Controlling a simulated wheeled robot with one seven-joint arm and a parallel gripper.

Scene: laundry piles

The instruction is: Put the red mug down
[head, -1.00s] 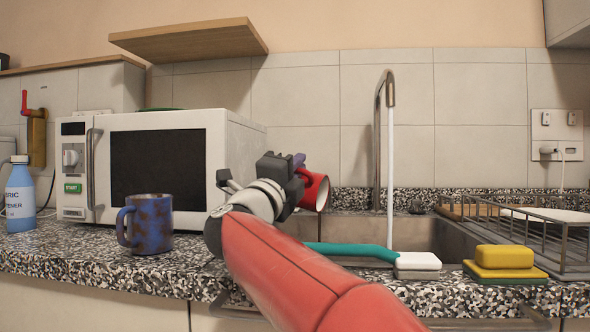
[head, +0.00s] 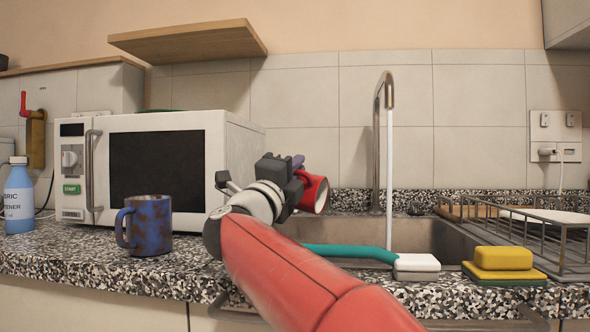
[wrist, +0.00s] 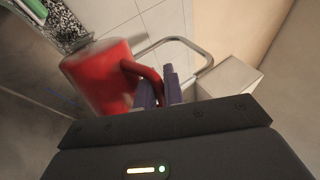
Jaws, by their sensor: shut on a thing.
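The red mug (head: 314,193) is held in the air over the left part of the sink. It is tilted, with its open mouth facing right in the head view. My gripper (head: 291,167) is shut on it. In the wrist view, the fingers of my gripper (wrist: 159,92) close on the handle of the red mug (wrist: 98,76). The dark brown trickle seen below the mug earlier does not show now. The inside of the mug is mostly hidden.
The sink (head: 430,236) has a running tap (head: 387,95). A blue, brown-stained mug (head: 150,226) stands on the speckled counter (head: 75,258) before a microwave (head: 215,150). A teal-handled brush (head: 415,262), sponges (head: 505,258) and a dish rack (head: 565,250) sit at right.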

